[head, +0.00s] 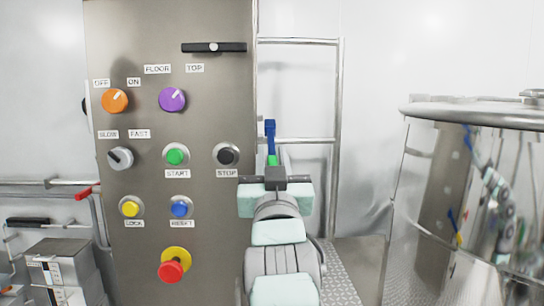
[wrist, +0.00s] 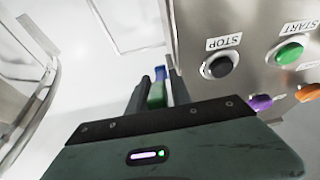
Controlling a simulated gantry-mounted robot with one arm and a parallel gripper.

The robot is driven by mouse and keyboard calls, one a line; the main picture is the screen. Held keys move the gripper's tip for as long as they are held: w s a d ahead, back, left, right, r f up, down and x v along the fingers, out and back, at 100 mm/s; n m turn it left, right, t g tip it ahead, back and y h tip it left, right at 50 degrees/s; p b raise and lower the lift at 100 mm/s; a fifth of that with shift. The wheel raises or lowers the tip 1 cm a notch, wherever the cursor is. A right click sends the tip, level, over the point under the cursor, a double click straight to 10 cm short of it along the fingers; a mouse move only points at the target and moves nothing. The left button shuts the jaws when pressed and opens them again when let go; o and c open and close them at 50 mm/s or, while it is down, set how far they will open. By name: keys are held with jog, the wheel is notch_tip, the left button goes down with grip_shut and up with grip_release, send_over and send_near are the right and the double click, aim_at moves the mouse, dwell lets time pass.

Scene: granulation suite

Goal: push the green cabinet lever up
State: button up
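The green lever (wrist: 157,94) shows in the wrist view between the two dark fingers of my gripper (wrist: 160,90). A blue part (wrist: 163,74) shows just beyond its upper end. In the head view a small green piece (head: 272,160) stands right at the top of my gripper (head: 275,174), with an upright blue handle (head: 270,136) above it. Both are beside the right edge of the steel cabinet (head: 215,270). The fingers are close together, one on each side of the green part. I cannot tell whether they touch it. The lower part of the lever is hidden.
The cabinet front carries several knobs and buttons, with the black STOP button (head: 227,154) nearest my gripper. A metal rail (head: 337,130) stands behind on the right. A large steel vessel (head: 470,210) stands far right. White wall lies between rail and vessel.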

grip_shut()
dwell(1.4)
